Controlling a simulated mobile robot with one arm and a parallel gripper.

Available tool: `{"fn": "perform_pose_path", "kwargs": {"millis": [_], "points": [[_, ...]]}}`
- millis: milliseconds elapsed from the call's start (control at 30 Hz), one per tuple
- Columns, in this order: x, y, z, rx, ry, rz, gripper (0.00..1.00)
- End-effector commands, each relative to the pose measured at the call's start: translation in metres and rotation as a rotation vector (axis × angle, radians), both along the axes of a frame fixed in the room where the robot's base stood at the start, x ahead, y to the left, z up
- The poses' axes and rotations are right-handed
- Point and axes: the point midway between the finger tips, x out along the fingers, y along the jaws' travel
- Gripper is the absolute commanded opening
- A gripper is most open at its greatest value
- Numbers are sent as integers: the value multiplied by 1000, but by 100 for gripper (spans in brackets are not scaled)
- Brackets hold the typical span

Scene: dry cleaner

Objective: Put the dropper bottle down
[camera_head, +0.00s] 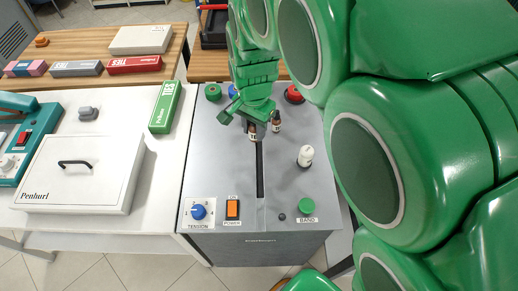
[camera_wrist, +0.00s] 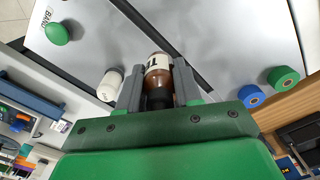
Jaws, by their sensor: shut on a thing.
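My gripper (camera_wrist: 158,85) is shut on a dropper bottle (camera_wrist: 158,68), which is brown with a white label and a dark top. The bottle sits between the two grey fingers.
A white bottle (camera_head: 305,156) stands to the right on the machine. A dark slot (camera_head: 260,175) runs down its top. A blue knob (camera_head: 198,212), orange switch (camera_head: 233,209) and green button (camera_head: 306,205) are near the front. Green (camera_head: 213,91) and red (camera_head: 294,94) rolls are at the back.

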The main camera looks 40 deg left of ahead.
Motion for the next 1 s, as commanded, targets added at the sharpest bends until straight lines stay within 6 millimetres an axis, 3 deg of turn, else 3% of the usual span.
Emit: {"fn": "perform_pose_path", "kwargs": {"millis": [233,1000], "points": [[-6,11,-4,-1,1,16,3],[37,86,-46,-1,2,16,3]]}}
